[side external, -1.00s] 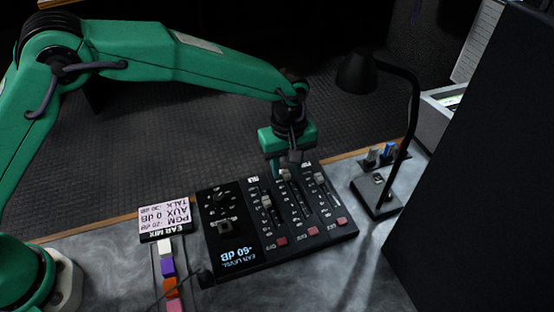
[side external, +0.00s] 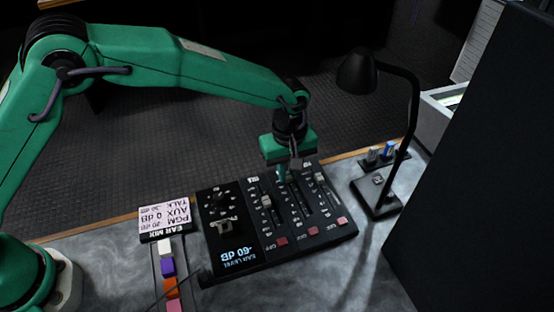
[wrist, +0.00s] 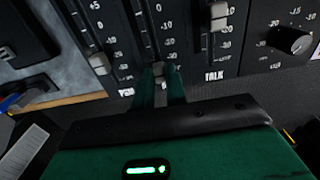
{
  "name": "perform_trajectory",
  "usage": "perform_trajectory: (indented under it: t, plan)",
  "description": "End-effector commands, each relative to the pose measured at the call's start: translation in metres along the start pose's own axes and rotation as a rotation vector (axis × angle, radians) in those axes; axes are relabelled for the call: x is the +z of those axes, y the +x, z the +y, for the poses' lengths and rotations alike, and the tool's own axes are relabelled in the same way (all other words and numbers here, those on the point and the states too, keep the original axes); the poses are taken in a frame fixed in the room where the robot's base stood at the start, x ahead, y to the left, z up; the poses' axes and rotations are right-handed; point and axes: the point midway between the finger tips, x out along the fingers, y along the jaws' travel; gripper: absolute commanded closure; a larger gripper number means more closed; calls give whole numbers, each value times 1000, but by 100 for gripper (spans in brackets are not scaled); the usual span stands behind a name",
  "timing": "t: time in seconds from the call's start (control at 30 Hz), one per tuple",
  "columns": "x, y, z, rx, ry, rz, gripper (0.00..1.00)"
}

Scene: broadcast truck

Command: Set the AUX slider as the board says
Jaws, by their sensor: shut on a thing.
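The mixer panel (side external: 275,240) lies on the desk with three sliders. The middle one is AUX, between PGM and TALK; its cap (wrist: 158,70) is near the low end of its scale in the wrist view. My gripper (wrist: 160,88) is shut on this cap, a finger on each side; in the side view the gripper (side external: 283,177) covers it. The PGM cap (wrist: 98,62) and the TALK cap (wrist: 217,12) stand to either side. The board (side external: 165,217), upside down in the side view, reads AUX 0 dB. The panel display (side external: 240,255) reads EAR LEVEL -60 dB.
A black desk lamp (side external: 382,195) stands right of the panel. A knob (side external: 222,225) is on the panel's left part. Several coloured blocks (side external: 168,268) sit in a strip at the front left. A tall dark cabinet (side external: 480,180) fills the right side.

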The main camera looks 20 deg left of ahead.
Motion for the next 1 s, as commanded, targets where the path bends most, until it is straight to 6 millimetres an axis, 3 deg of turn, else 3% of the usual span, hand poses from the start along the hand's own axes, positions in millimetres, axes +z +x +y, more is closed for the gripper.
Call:
perform_trajectory:
  t: [0.33, 0.7, 0.73, 0.83, 1.0]
  plan:
    - [59, -1, 0, 0, 5, 0, 100]
    - [66, -1, 0, 1, 0, 0, 100]
    - [66, -1, 0, 1, 0, 0, 83]
    - [66, -1, 0, 1, 1, 0, 64]
    - [66, -1, 0, 0, 1, 0, 64]
